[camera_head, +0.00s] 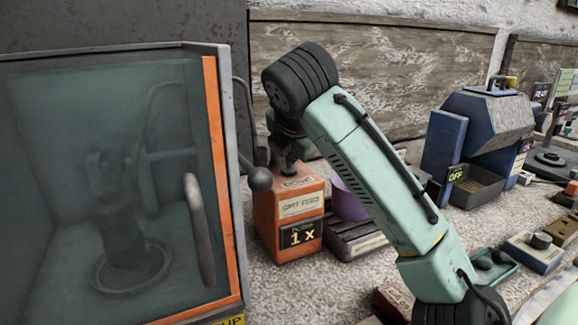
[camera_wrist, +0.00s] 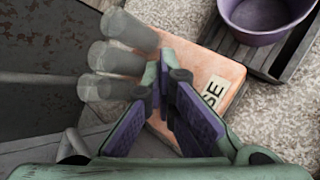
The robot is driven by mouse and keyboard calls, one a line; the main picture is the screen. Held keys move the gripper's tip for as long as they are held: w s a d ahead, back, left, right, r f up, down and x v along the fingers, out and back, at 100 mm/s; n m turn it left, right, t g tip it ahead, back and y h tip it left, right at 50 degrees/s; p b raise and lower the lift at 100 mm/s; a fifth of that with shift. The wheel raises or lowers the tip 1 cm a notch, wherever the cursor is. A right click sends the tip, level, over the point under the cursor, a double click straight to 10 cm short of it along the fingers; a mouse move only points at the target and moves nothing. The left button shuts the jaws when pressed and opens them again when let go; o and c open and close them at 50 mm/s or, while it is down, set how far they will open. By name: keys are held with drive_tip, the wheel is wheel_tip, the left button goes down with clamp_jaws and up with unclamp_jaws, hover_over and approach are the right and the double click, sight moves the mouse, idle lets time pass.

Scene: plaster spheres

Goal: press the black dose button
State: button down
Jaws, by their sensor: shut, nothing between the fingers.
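The dose unit (camera_head: 287,217) is an orange box with a "1 x" display on its front. A "DOSE" label shows in part on its top, and the box also shows in the wrist view (camera_wrist: 220,66). My gripper (camera_head: 287,158) points down over the box top, close to it or touching it. In the wrist view its fingers (camera_wrist: 165,78), with purple pads, are together at the tips and empty. I cannot make out the black button apart from the dark fingertips; it seems hidden by them. Whether it is pressed I cannot tell.
A glass-fronted cabinet (camera_head: 212,165) with an orange edge stands close at the left; a ball-ended lever (camera_head: 259,179) sticks out beside it. A purple bowl (camera_head: 347,204) sits right of the box. A blue machine (camera_head: 484,130) is farther right. Grey see-through cylinders (camera_wrist: 118,57) show beside the fingers.

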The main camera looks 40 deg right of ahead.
sight(293, 169)
drive_tip(key=shift+r+p, duration=0.95)
drive_tip(key=shift+r, duration=0.05)
wheel_tip(293, 169, up, 5)
drive_tip(key=p, duration=0.4)
drive_tip(key=shift+f, duration=0.1)
idle(0.8)
